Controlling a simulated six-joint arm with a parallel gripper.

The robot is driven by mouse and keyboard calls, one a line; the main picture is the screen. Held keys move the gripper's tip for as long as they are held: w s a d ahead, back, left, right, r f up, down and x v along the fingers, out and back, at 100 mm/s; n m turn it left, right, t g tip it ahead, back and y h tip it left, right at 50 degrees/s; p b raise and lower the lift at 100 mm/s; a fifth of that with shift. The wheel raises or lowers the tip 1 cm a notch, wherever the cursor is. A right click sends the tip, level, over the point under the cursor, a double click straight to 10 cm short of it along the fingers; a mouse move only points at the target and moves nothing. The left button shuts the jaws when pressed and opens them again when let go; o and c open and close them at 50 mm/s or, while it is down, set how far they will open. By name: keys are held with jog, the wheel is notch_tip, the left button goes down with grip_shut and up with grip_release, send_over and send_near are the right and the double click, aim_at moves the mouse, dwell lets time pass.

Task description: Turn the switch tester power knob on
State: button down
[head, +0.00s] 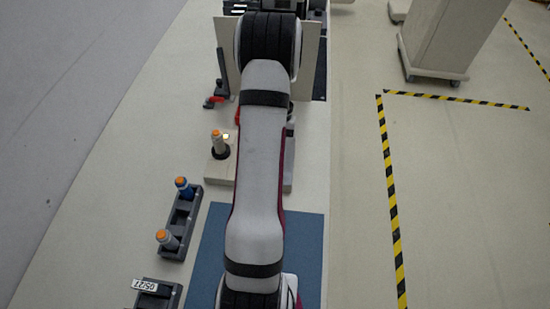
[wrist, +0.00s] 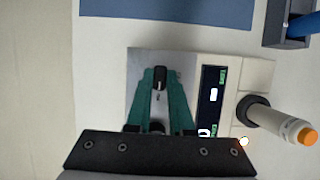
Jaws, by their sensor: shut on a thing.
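The switch tester (head: 219,172) is a pale box on the bench, partly hidden by my arm in the head view. In the wrist view it shows a silver plate (wrist: 135,65), a dark display strip (wrist: 211,105) with green labels and a white lit patch, and a pale body (wrist: 250,72). The power knob (wrist: 160,79) is small and black on the silver plate, with a mark below it. My gripper (wrist: 160,75) has teal fingers, closed on either side of the knob. The head view hides my gripper behind my arm.
A grey cylinder with an orange tip (wrist: 285,125) stands in a black collar on the tester. A dark rack (head: 180,220) holds similar cylinders with orange tips, one blue-bodied. A blue mat (head: 210,240) lies nearby. A red-handled item (head: 214,101) lies beyond the tester.

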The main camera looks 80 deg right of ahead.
jog(key=c, duration=0.8)
grip_release()
jog(key=shift+r, duration=0.1)
jog(key=v, duration=1.5)
jog(key=shift+d+r, duration=0.25)
